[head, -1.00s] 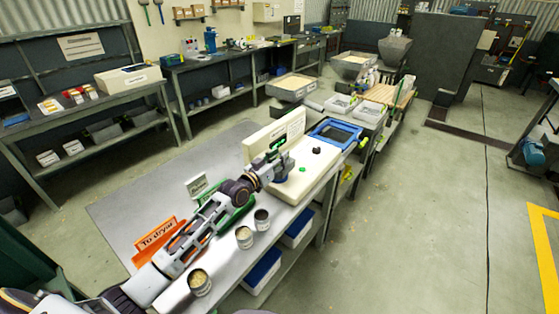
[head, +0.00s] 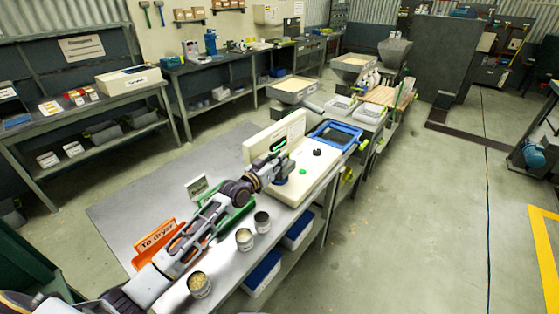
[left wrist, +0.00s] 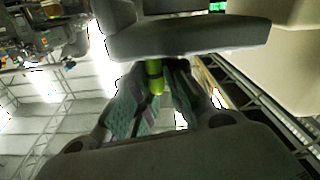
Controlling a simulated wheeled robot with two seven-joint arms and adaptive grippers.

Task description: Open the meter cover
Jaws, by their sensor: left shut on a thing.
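The cream meter (head: 318,168) stands on the near bench, with a black knob and a green button on top. A cream upright panel (head: 262,145) with a label rises at its back. My left gripper (head: 282,165) is at the meter's left part, in front of the panel; it covers much of that area. In the left wrist view, its fingers (left wrist: 155,95) are shut on a yellow-green handle (left wrist: 154,76). A dark grey rounded piece (left wrist: 190,38) lies just above the handle; I cannot tell whether it is the cover. My right gripper is not in view.
Cans (head: 245,239) stand along the bench's front edge. An orange "To dryer" tray (head: 158,240) and a small sign (head: 197,187) are behind my left arm. A blue-framed tray (head: 335,133) is beyond the meter.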

